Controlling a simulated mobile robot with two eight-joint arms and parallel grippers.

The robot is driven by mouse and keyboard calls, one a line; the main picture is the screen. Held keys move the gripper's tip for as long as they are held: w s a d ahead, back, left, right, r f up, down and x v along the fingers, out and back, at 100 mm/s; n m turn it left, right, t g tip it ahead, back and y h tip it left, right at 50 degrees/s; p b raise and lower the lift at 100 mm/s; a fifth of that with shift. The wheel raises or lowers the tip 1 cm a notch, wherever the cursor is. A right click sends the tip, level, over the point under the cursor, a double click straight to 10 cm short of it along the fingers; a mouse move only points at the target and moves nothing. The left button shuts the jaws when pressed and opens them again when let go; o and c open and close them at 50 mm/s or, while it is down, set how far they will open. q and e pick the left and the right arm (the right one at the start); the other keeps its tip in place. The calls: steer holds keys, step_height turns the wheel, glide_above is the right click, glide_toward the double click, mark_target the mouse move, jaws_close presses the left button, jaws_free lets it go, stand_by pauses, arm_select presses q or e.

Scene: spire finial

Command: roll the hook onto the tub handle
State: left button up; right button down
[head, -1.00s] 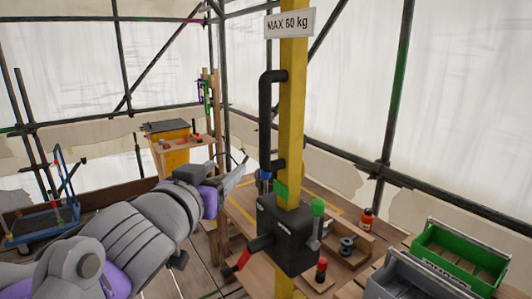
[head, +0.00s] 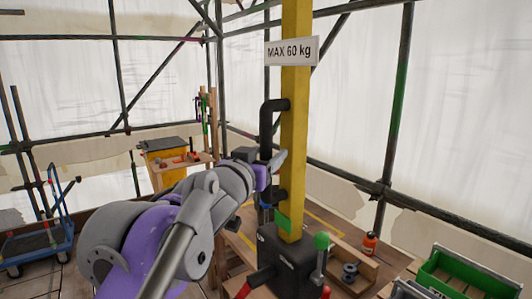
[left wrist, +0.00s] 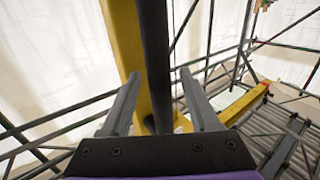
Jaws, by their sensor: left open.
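A yellow post (head: 295,130) stands in the middle of the head view, with a black bar handle (head: 267,125) on its side and a black crank box (head: 287,263) low on it. My left gripper (head: 276,162) is at the bar handle, partly hiding its middle. In the left wrist view the open fingers (left wrist: 160,76) show on either side of the black bar (left wrist: 154,45), with gaps to both; I cannot tell how deep it sits between them. The yellow post (left wrist: 122,35) rises behind. I cannot make out the hook or the tub handle. My right gripper is not in view.
A sign (head: 291,51) reads "MAX 60 kg". A green box (head: 462,280) is at lower right. A bench (head: 183,164) and a blue trolley (head: 40,243) stand at the back left. Scaffold tubes and white sheeting enclose the place.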

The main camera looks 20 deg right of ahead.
arm_select(q)
jaws_close()
stand_by(0.3)
stand_by(1.1)
